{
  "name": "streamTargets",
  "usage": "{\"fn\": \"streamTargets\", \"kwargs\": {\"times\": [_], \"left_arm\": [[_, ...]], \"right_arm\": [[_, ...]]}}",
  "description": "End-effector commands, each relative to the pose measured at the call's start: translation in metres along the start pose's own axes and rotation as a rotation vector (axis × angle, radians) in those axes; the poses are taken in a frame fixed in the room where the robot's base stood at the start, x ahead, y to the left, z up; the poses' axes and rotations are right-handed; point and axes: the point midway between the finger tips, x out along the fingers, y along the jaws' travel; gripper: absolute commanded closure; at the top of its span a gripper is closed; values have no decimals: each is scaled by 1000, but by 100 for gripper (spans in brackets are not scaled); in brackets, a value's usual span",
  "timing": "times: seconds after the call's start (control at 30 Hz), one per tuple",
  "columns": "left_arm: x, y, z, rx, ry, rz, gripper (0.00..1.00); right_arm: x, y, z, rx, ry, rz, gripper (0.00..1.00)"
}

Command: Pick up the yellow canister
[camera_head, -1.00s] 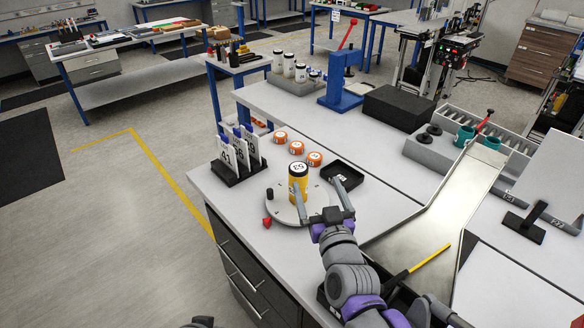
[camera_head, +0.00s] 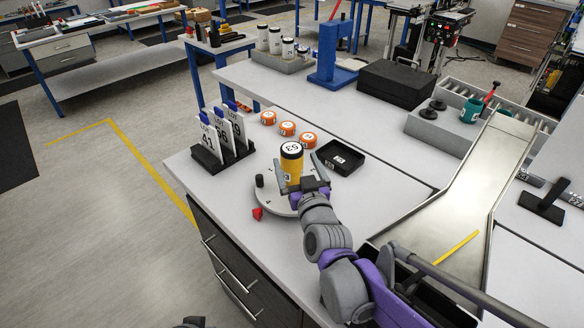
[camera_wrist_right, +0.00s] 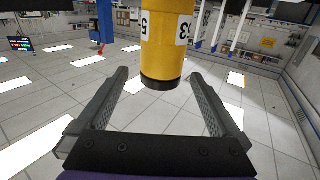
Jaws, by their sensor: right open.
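The yellow canister (camera_head: 291,168), with a black rim and a white top marked 53, stands upright on a round grey disc (camera_head: 273,200) near the table's left corner. My right gripper (camera_head: 303,188) is open, low at the canister's near side, its fingers spread to either side. In the right wrist view, which is upside down, the canister (camera_wrist_right: 166,45) shows between and beyond the open fingertips of my right gripper (camera_wrist_right: 160,78), with gaps on both sides. The fingers hide part of its lower body in the head view.
A small black peg (camera_head: 259,181) and a red piece (camera_head: 257,214) lie by the disc. Numbered cards in a black rack (camera_head: 207,158) stand left. A metal chute (camera_head: 460,190) lies further right.

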Motion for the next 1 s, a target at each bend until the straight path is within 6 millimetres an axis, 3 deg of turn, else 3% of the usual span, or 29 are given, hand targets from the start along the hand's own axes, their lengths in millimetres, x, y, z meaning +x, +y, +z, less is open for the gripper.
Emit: {"fn": "streamTargets", "kwargs": {"times": [0.23, 0.53, 1.0], "left_arm": [[0, 0, 0, 0, 0, 0, 100], [0, 0, 0, 0, 0, 0, 100], [0, 0, 0, 0, 0, 0, 100]], "right_arm": [[36, -2, -4, 0, 0, 0, 0], [41, -2, -3, 1, 0, 0, 0], [41, -2, -3, 1, 0, 0, 83]]}}
